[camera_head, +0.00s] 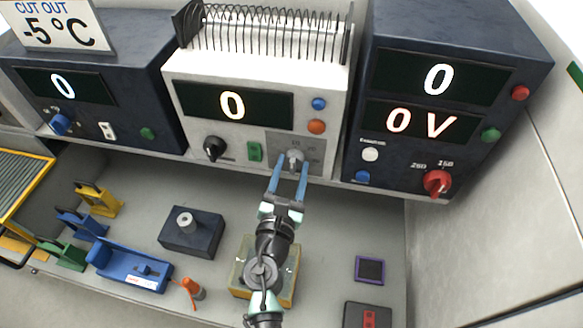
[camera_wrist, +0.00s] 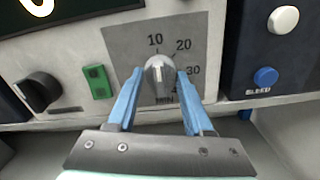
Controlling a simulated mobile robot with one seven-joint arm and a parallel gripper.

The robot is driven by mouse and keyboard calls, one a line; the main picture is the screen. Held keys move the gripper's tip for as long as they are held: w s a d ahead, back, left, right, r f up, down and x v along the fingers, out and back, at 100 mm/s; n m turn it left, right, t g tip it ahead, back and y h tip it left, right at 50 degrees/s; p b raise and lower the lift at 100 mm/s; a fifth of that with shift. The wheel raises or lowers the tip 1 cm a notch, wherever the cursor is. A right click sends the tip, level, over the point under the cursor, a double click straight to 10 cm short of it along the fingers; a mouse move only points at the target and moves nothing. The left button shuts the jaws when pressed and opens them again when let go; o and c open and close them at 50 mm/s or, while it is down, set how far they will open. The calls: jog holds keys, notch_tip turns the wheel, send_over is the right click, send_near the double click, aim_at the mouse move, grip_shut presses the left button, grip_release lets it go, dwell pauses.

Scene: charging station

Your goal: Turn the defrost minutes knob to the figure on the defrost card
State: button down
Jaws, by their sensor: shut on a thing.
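The minutes knob (camera_wrist: 160,70) is a grey knob on a grey scale plate (camera_wrist: 118,42) marked 10, 20, 30 and MIN. It also shows low on the white unit's front in the head view (camera_head: 296,155). My gripper (camera_head: 292,168) reaches up to it, and its blue fingers are shut on the knob, one on each side. In the wrist view a pale line runs along the knob's face; I cannot tell for sure which figure it points to. The right finger hides part of the scale. No card naming defrost is readable; a card (camera_head: 50,27) reads CUT OUT -5°C.
The white unit (camera_head: 335,95) shows 0 and has a black knob (camera_head: 214,148) and a green switch (camera_head: 254,151) left of the scale. Dark units flank it; the right one has a red knob (camera_head: 437,183). Blocks and fixtures lie on the grey bench (camera_head: 330,235) below.

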jog(key=shift+m, duration=0.3)
jog(key=m+b, duration=0.2)
jog(key=m, duration=0.1)
jog(key=shift+f+m+b, duration=0.15)
jog(key=shift+m+b, duration=0.2)
jog(key=shift+m, duration=0.05)
jog(key=m+b, duration=0.3)
jog(key=m, duration=0.2)
jog(key=m+b, duration=0.4)
jog(key=m, duration=0.2)
jog(key=shift+m, duration=0.3)
jog(key=shift+r+m+b, duration=0.2)
jog(key=shift+m+b, duration=1.15)
jog(key=shift+m, duration=0.35)
jog(key=shift+c, duration=1.5)
grip_release()
jog(key=shift+r, duration=0.1)
